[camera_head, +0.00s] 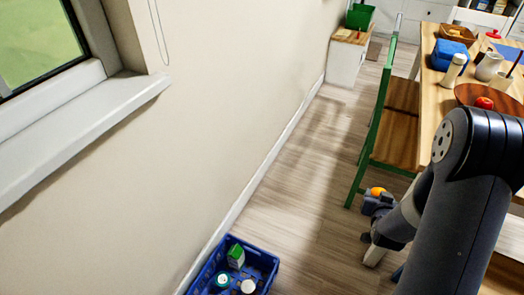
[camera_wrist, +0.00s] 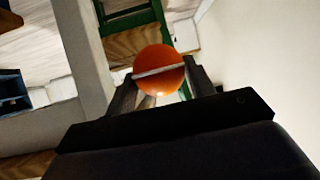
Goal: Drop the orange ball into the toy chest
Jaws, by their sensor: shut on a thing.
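The orange ball (camera_wrist: 160,72) has a pale band across its middle and sits between the two dark fingers of my gripper (camera_wrist: 163,92) in the wrist view. My gripper is shut on it. In the head view, the ball (camera_head: 377,191) shows small and partly hidden above my gripper (camera_head: 377,201), in the air near the green chair's front leg. I cannot make out a clear toy chest in either view.
A blue crate (camera_head: 204,272) with a carton and bottles stands on the floor by the wall. A green-framed chair (camera_head: 380,108) and a laden wooden table (camera_head: 428,98) are at the right. A white cabinet (camera_head: 344,65) stands at the back. The floor between is clear.

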